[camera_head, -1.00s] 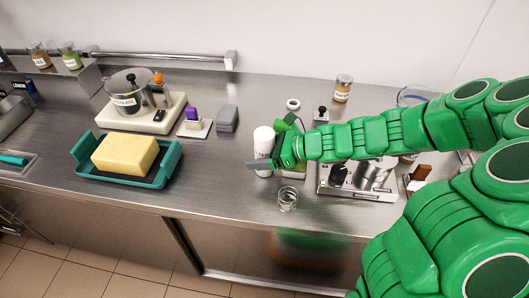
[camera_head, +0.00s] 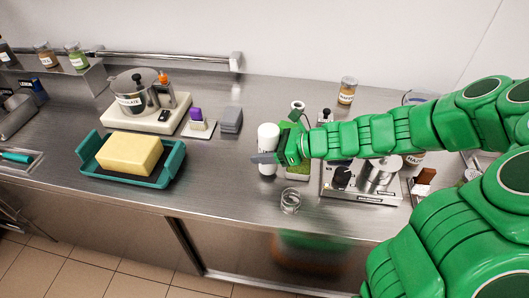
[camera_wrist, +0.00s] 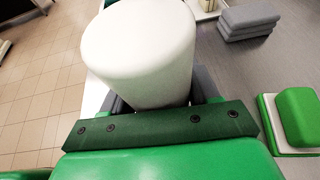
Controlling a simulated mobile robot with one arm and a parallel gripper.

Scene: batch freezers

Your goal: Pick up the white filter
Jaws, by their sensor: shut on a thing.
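The white filter (camera_head: 268,136) is an upright white cylinder on the steel counter in the head view, just left of my gripper (camera_head: 268,158). In the wrist view the filter (camera_wrist: 140,45) fills the upper middle, with its round top towards the camera. My gripper (camera_wrist: 155,100) is shut on it, with the dark fingers on either side of its body. The fingertips are mostly hidden behind the filter and the green palm. I cannot tell whether the filter's base touches the counter.
A green sponge on a holder (camera_wrist: 298,115) stands close to the right of my gripper. A clear glass (camera_head: 290,201) is in front. A yellow block on a teal tray (camera_head: 176,163) is at left. Grey stacked pads (camera_head: 231,120) lie behind. The counter between is clear.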

